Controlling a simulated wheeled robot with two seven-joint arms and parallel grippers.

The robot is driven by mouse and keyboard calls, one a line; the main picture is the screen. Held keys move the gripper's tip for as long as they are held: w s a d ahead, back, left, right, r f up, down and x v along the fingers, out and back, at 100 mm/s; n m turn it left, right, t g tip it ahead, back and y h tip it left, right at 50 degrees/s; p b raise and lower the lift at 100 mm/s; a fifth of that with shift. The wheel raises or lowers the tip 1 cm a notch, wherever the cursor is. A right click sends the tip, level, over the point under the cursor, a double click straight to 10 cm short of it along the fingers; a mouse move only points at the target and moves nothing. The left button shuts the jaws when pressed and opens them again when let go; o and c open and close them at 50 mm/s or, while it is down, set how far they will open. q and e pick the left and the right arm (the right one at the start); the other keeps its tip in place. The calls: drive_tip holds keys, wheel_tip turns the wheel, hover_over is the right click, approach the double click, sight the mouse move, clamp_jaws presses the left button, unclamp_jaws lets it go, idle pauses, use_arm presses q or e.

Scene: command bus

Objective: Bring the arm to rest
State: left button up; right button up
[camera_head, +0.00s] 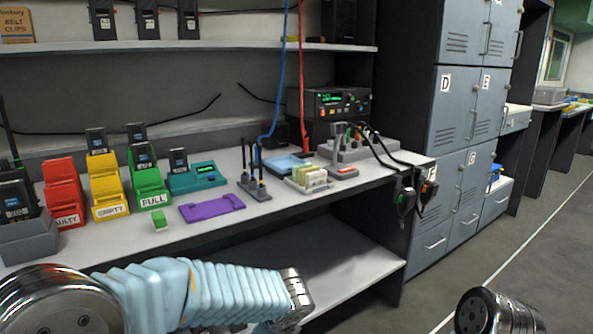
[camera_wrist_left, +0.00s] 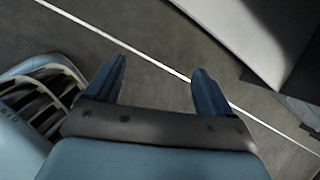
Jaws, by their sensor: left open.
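My left arm (camera_head: 190,290) comes in from the lower left in the head view, with a light blue ribbed sleeve, and lies across the front of the lower shelf. Its gripper is out of sight in the head view. In the left wrist view my left gripper (camera_wrist_left: 158,92) is open and empty, its two blue fingers apart above the grey floor (camera_wrist_left: 145,45). Part of my right arm (camera_head: 495,312) shows as a round metal joint at the bottom right of the head view. My right gripper is not in view.
The workbench (camera_head: 290,205) holds red (camera_head: 63,190), yellow (camera_head: 106,185) and green (camera_head: 148,185) holders, a purple tray (camera_head: 211,207) and a radio unit (camera_head: 340,103). Grey lockers (camera_head: 470,90) stand to the right. The floor (camera_head: 520,230) at right is clear, with a white line.

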use_arm(q)
drive_tip(key=s+a+f+n+g+h, duration=0.1)
drive_tip(key=s+f+n+h, duration=0.1)
drive_tip(key=s+f+n, duration=0.4)
drive_tip(key=s+a+f+n+g+h, duration=0.1)
drive_tip(key=s+a+f+n+h, duration=0.1)
drive_tip(key=s+f+n, duration=0.5)
drive_tip(key=s+a+f+n+g+h, duration=0.2)
drive_tip(key=s+f+n, duration=0.4)
drive_tip(key=f+n, duration=0.7)
wheel_tip(320, 180, down, 5)
drive_tip(key=shift+s+a+r+n, duration=0.2)
drive_tip(key=shift+s+a+n, duration=0.05)
drive_tip(key=shift+n, duration=0.05)
